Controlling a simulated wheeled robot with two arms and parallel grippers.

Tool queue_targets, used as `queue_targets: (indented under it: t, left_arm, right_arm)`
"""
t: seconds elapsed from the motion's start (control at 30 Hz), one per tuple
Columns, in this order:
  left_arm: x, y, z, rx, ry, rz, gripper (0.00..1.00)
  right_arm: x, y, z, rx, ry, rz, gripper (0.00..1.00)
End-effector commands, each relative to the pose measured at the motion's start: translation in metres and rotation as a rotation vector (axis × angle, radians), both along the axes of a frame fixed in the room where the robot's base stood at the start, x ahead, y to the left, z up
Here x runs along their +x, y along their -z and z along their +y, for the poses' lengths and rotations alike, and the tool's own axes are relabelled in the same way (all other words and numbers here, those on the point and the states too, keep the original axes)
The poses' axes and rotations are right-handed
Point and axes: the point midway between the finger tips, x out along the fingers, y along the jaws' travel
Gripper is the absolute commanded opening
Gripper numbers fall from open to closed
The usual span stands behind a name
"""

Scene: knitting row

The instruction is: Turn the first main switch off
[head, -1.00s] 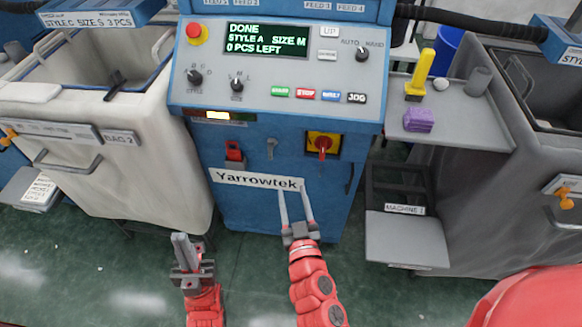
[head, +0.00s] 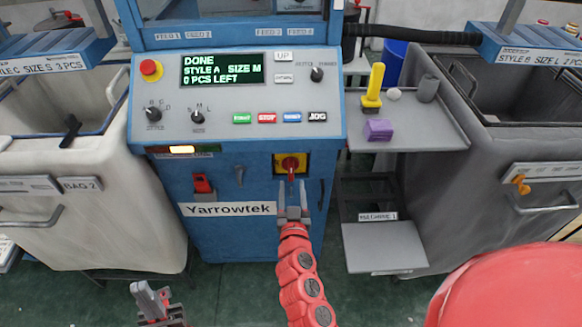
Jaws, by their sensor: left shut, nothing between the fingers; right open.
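The main switch (head: 291,163) is a red rotary knob on a yellow square plate, on the front of the blue machine (head: 230,225) labelled Yarrowtek. Its red handle points down. My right gripper (head: 293,186) is open, just below the yellow plate, with its fingers pointing up on either side of the handle's lower end. I cannot tell whether they touch it. My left gripper (head: 146,292) is shut and empty, low at the bottom left, away from the machine's front.
The panel display (head: 222,71) reads DONE, STYLE A, SIZE M, 0 PCS LEFT. A red lockout-like piece (head: 202,183) hangs left of the switch. A grey shelf (head: 425,135) holds a yellow tool and purple block. A pale bin (head: 90,200) stands left, a grey bin (head: 470,210) right.

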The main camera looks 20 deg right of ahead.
Motion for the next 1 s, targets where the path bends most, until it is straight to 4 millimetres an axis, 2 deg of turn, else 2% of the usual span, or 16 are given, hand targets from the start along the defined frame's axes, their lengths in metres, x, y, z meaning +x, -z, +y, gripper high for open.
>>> queue_targets:
  t: [0.1,0.3,0.43,0.73,1.0]
  left_arm:
    - [0.000,-0.009,0.000,0.000,0.000,0.000,0.00]
    - [0.000,-0.012,0.000,0.000,0.000,0.000,0.00]
    - [0.000,-0.013,0.000,0.000,0.000,0.000,0.00]
    - [0.000,-0.013,0.000,0.000,0.000,0.000,0.00]
    - [0.000,-0.013,0.000,0.000,0.000,0.000,0.00]
  right_arm:
    - [0.025,-0.004,-0.008,-0.002,0.001,-0.002,0.51]
    - [0.053,-0.001,-0.015,-0.002,0.000,-0.001,0.51]
    - [0.060,0.001,-0.018,-0.002,0.000,0.002,0.51]
    - [0.062,0.001,-0.018,-0.001,-0.001,0.001,0.51]
    - [0.062,0.001,-0.018,-0.001,-0.001,0.001,0.03]
